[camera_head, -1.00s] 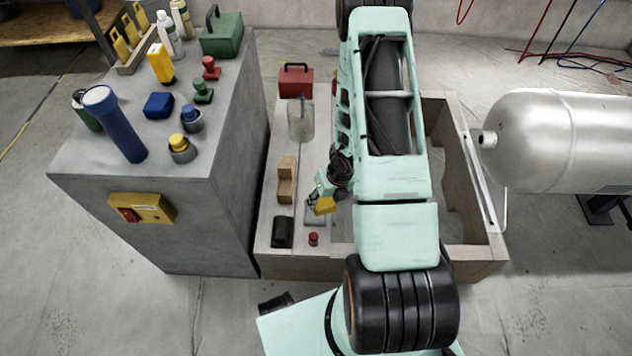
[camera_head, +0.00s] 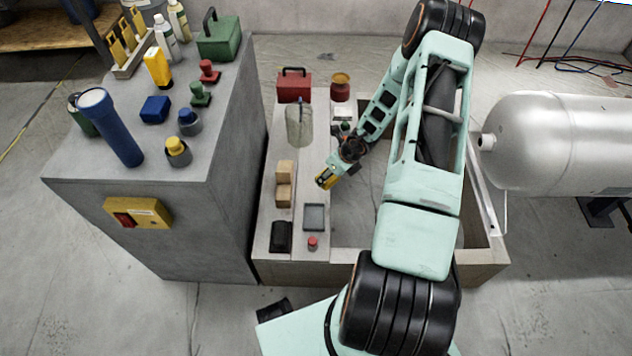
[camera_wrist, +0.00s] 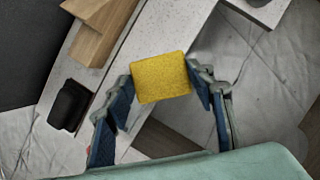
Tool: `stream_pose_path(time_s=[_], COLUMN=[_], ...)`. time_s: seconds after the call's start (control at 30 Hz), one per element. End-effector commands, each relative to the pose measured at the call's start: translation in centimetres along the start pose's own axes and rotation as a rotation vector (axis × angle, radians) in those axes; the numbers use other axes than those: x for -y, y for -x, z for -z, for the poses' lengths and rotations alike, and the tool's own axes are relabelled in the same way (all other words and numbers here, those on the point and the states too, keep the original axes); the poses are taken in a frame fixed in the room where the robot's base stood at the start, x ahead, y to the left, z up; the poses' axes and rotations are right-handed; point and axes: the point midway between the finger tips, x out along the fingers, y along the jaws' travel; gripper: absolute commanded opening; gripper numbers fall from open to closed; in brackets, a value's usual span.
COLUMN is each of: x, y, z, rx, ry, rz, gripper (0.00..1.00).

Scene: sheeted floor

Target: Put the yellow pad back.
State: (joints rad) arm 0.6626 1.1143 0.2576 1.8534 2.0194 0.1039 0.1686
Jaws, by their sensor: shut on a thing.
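The yellow pad (camera_wrist: 161,78) is a flat yellow block with rounded corners, held between my gripper's fingers (camera_wrist: 163,100) in the wrist view. In the head view the pad (camera_head: 325,181) shows at the tip of my gripper (camera_head: 332,174). My gripper is shut on it, above the speckled grey bench top and near its inner edge. A dark-rimmed grey square tray (camera_head: 314,217) lies on the bench top, empty, nearer the camera than the pad.
Wooden blocks (camera_head: 284,183), a black box (camera_head: 281,237) and a small red-topped item (camera_head: 312,243) stand around the square tray. A clear container (camera_head: 299,124) and a red toolbox (camera_head: 294,84) stand farther back. A grey cabinet (camera_head: 150,235) rises at left.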

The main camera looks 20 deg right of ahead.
Motion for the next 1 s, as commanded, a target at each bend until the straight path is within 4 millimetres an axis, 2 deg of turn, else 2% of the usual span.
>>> stream_pose_path(time_s=[0.03, 0.1, 0.3, 0.47, 0.57, 0.7, 0.97, 1.0], x=[0.0, -0.1, -0.1, -0.1, -0.1, -0.1, -0.1, -0.1], y=[-1.4, -3.3, -6.7, -7.7, -9.2, -11.0, -11.3, -11.3], z=[-0.9, -1.3, -2.5, -2.9, -3.0, -2.2, -2.0, -2.0], rx=[0.003, 0.000, 0.001, 0.000, -0.001, 0.000, -0.001, -0.001], ry=[-0.004, -0.004, -0.003, -0.001, -0.003, -0.003, -0.002, -0.002], rz=[-0.002, -0.002, -0.001, 0.000, -0.001, 0.000, 0.000, 0.000], gripper=[0.27, 0.27, 0.27, 0.27, 0.27, 0.27, 0.27, 0.51])
